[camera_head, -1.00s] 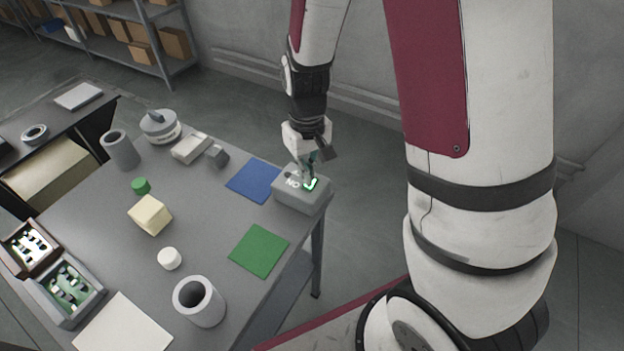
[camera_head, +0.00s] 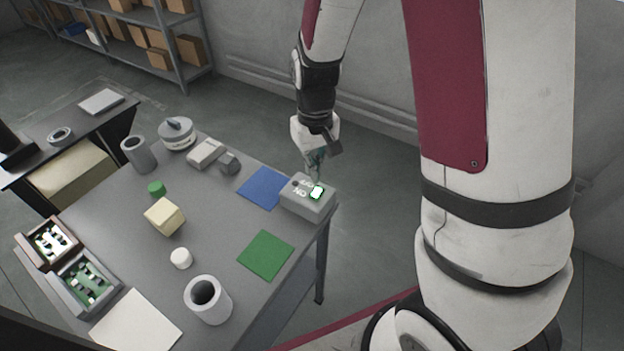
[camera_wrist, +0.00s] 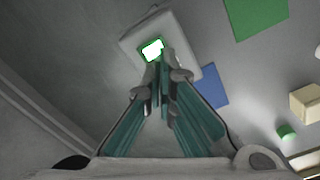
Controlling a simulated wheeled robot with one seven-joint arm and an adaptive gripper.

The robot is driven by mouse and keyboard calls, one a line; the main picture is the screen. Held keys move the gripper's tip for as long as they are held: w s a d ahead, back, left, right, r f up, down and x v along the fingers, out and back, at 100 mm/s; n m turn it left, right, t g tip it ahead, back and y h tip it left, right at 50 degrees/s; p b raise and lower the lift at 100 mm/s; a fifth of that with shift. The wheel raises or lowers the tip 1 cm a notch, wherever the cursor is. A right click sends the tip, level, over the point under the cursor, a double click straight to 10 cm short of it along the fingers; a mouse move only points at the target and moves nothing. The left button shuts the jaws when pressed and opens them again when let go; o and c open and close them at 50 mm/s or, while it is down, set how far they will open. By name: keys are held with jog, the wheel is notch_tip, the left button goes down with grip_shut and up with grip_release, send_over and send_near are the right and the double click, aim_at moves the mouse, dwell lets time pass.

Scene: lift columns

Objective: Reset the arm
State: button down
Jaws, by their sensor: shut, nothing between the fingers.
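My gripper (camera_head: 316,178) is shut and empty, pointing down at the far right corner of the table. It hangs just above a grey box (camera_head: 300,206) with a lit white, green-edged button (camera_head: 316,192) and pale lettering on top. The wrist view shows my closed fingertips (camera_wrist: 160,68) just beside the lit button (camera_wrist: 152,49) on the box (camera_wrist: 186,32). A small gap seems to lie between fingertips and button, but its size is hard to tell.
On the table (camera_head: 215,235) lie a blue mat (camera_head: 263,188), a green mat (camera_head: 265,255), a cream block (camera_head: 164,217), a grey cup (camera_head: 208,301) and trays of circuit boards (camera_head: 85,283). Shelving (camera_head: 150,40) stands behind.

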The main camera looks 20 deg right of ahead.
jog(key=s+r+t, duration=0.1)
jog(key=s+r, duration=0.3)
jog(key=r, duration=0.4)
jog(key=s+r+t, duration=0.2)
jog(key=s+r, duration=0.1)
jog(key=r, duration=0.5)
jog(key=s+r+t, duration=0.1)
jog(key=s+r, duration=0.2)
jog(key=s, duration=0.3)
jog(key=s+r+m+t, duration=0.1)
jog(key=s+r, duration=0.3)
jog(key=s, duration=0.2)
jog(key=shift+d, duration=0.15)
jog(key=shift+r, duration=0.1)
